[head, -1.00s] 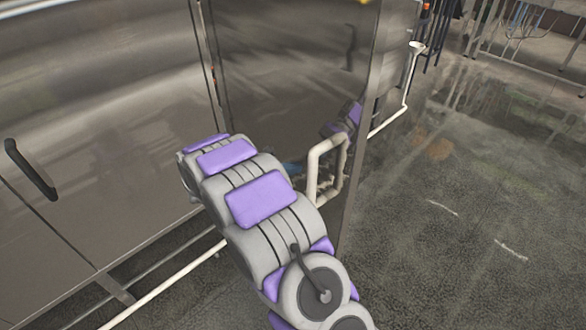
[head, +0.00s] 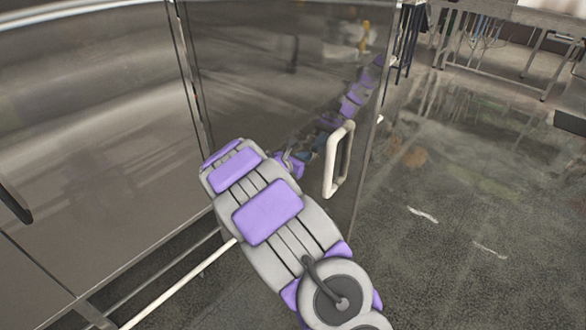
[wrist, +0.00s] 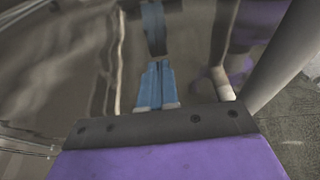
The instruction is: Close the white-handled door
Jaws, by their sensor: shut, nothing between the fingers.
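The shiny steel door (head: 260,70) fills the upper middle of the head view, with its free edge at the right. Its white D-shaped handle (head: 339,160) stands near that edge, to the right of my arm. A pale bar, likely this handle (wrist: 283,60), crosses the right side of the wrist view. My gripper (wrist: 157,66) has its blue fingers together with nothing between them. The fingers point at the door panel, left of the handle, and their reflection shows ahead. I cannot tell whether they touch the panel. My arm largely hides the gripper in the head view.
Steel cabinet panels (head: 90,120) stand to the left, with a black handle (head: 14,204) at the edge. A white rail (head: 180,285) runs low beneath them. Open, shiny floor (head: 470,210) lies to the right. A metal table frame (head: 500,40) stands at the back right.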

